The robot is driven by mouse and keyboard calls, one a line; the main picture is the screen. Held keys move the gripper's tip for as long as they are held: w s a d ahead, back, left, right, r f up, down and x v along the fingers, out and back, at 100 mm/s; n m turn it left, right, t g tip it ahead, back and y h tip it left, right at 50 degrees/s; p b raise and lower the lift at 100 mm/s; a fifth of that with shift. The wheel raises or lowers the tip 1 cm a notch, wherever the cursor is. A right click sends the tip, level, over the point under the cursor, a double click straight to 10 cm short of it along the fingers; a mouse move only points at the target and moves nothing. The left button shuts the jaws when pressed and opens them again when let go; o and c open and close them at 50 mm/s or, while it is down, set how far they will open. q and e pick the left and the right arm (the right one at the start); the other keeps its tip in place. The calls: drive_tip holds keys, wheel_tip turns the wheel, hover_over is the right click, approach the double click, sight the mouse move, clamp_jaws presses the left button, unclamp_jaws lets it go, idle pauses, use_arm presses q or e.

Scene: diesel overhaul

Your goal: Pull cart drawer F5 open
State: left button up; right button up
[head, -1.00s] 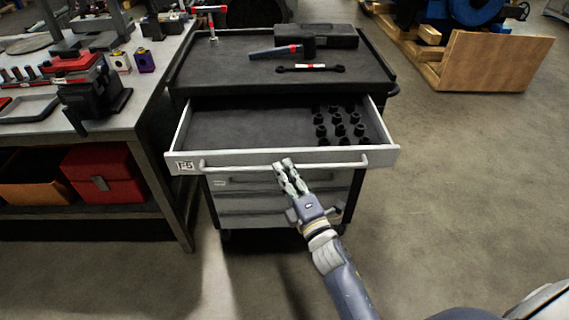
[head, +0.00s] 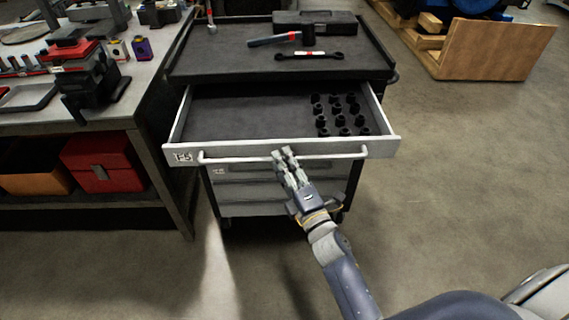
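Cart drawer F5 (head: 235,155) is the top drawer of the grey tool cart and stands well out from it. Its label shows at the left of the pale front. A long bar handle (head: 335,156) runs across the front. My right gripper (head: 284,155) reaches up from below right, with its fingers close together over the middle of the handle. They look shut on the bar, though the fingers hide the exact contact. My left gripper is not in view.
Several black sockets (head: 342,117) stand in the drawer's right part. A hammer (head: 272,39), a wrench (head: 308,55) and a dark case (head: 318,21) lie on the cart top. A workbench (head: 143,116) stands close on the left.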

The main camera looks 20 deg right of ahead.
drive_tip(key=v, duration=1.2)
drive_tip(key=shift+f, duration=0.1)
drive_tip(key=s+a+f+m+g, duration=0.1)
drive_tip(key=s+f+m+g, duration=0.25)
drive_tip(key=f, duration=0.85)
drive_tip(key=s+f+m+g+h, duration=0.1)
drive_tip(key=s+f+m+g, duration=0.25)
drive_tip(key=f, duration=0.85)
drive_tip(key=s+a+f+m+g, duration=0.1)
drive_tip(key=s+f+m+g, duration=0.25)
drive_tip(key=f, duration=0.85)
drive_tip(key=s+d+f+m+g, duration=0.2)
drive_tip(key=s+f, duration=0.3)
drive_tip(key=s, duration=0.3)
drive_tip(key=s+d+f+m+g+h, duration=0.1)
drive_tip(key=s+d+f+m+g, duration=0.1)
drive_tip(key=s+f, duration=0.4)
drive_tip(key=s+d+f+m+g, duration=0.2)
drive_tip(key=s+f, duration=0.4)
drive_tip(key=s, duration=0.6)
drive_tip(key=shift+m+g, duration=0.65)
drive_tip(key=shift+g, duration=0.5)
